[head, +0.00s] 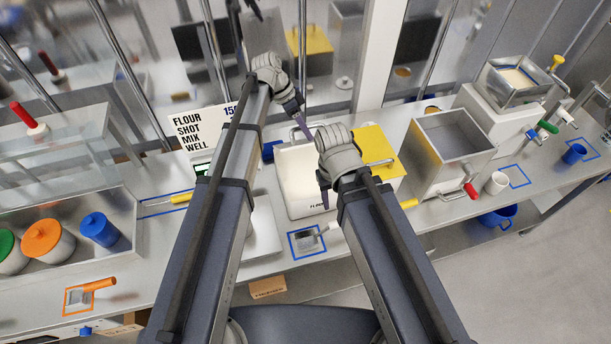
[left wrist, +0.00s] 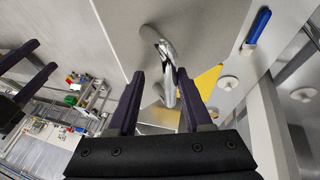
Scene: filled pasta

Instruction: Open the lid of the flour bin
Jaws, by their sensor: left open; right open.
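The flour bin (head: 300,190) is a white box with a "FLOUR" label, on the counter in the middle of the head view. Its pale top is partly hidden by my arms. My left gripper (head: 305,126) is open at the bin's back edge, by a metal handle (head: 296,132). In the left wrist view the handle (left wrist: 166,62) rises from a pale flat surface, its near end between the open fingers (left wrist: 160,82); I cannot tell whether they touch it. My right gripper (head: 323,190) is open and points down over the bin's right front part, holding nothing.
A yellow panel (head: 377,146) with a metal handle lies right of the bin. An open steel container (head: 455,140) stands farther right. A scraper on a blue-outlined mat (head: 292,246) lies in front. A sign (head: 188,128) stands at the back left.

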